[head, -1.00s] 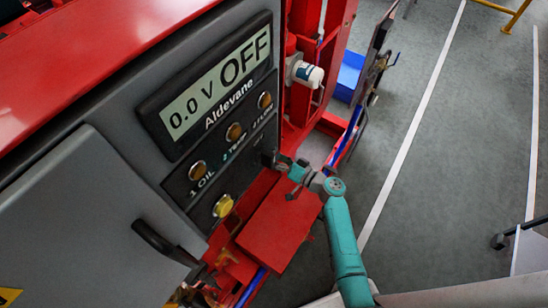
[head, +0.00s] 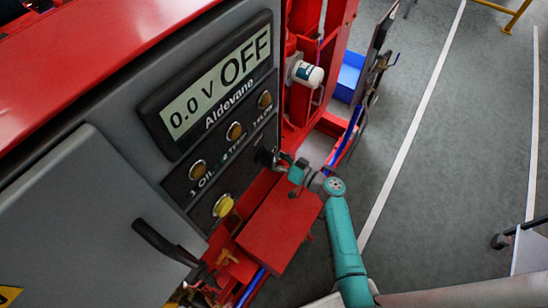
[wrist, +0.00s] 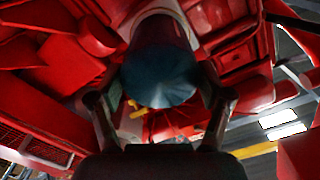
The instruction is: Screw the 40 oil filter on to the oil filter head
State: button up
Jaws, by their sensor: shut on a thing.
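In the wrist view, a round dark blue-teal end of a canister, which I take to be the oil filter (wrist: 160,78), sits between the fingers of my gripper (wrist: 160,98). The gripper is shut on it, one finger on each side. In the head view, my gripper (head: 272,158) is at the lower right edge of the grey control panel, partly hidden, and the held filter cannot be made out.
The control panel (head: 188,185) reads 0.0 V and OFF. Another white canister (head: 307,74) is fixed to the red frame behind. A red box (head: 278,222) lies under my wrist. A blue bin (head: 350,75) stands farther back. Grey floor (head: 450,140) is open to the right.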

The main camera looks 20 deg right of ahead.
jog(key=m, duration=0.5)
jog(key=shift+d, duration=0.1)
jog(key=m, duration=0.4)
jog(key=shift+m, duration=1.2)
jog(key=m, duration=0.6)
jog(key=shift+m, duration=0.4)
jog(key=m, duration=0.4)
jog(key=shift+f+m, duration=0.1)
jog(key=shift+m, duration=0.3)
jog(key=m, duration=0.4)
